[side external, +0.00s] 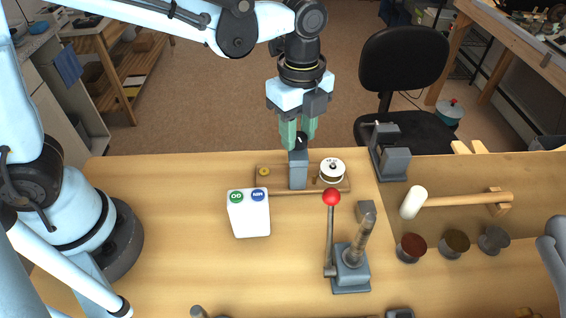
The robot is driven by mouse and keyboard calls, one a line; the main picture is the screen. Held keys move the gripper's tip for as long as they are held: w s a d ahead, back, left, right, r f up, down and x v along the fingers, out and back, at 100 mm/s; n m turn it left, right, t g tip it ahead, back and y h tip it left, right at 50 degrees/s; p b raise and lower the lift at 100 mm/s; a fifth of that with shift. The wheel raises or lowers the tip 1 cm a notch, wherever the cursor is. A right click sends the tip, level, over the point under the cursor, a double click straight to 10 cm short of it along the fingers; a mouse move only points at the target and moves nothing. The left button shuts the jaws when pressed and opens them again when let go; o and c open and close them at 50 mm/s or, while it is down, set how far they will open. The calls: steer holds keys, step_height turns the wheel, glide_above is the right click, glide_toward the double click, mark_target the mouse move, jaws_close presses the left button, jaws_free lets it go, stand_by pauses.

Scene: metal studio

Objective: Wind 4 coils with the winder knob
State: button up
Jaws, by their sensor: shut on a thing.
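The winder is a wooden base (276,184) with a grey upright post (298,176), a white spool (332,168) at its right and a small brass-coloured piece (263,171) at its left. My gripper (299,141) points down from above, its two green fingers shut on the dark winder knob (301,146) at the top of the post. The fingers partly hide the knob. I cannot count any coils on the spool.
A white block with green and blue buttons (250,218) stands in front of the winder. A red-knobbed lever device (351,270) stands front right. A grey clamp (391,160), a mallet (455,200) and several round dark pieces (454,244) lie further right.

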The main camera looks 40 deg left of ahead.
mark_target(298, 136)
stand_by(0.3)
steer(key=o, duration=1)
steer(key=shift+o, duration=0.2)
steer(key=shift+r, duration=0.1)
step_height(298, 136, up, 12)
steer(key=s+a+f+n+t, duration=0.3)
steer(key=a+n, duration=0.4)
steer(key=n, duration=0.3)
steer(key=s+a+f+n+t, duration=0.3)
steer(key=a+f+n+t, duration=0.1)
steer(key=a+n, duration=0.4)
steer(key=shift+s+a+f+n, duration=0.25)
steer(key=shift+f+n, duration=0.6)
steer(key=shift+n, duration=0.35)
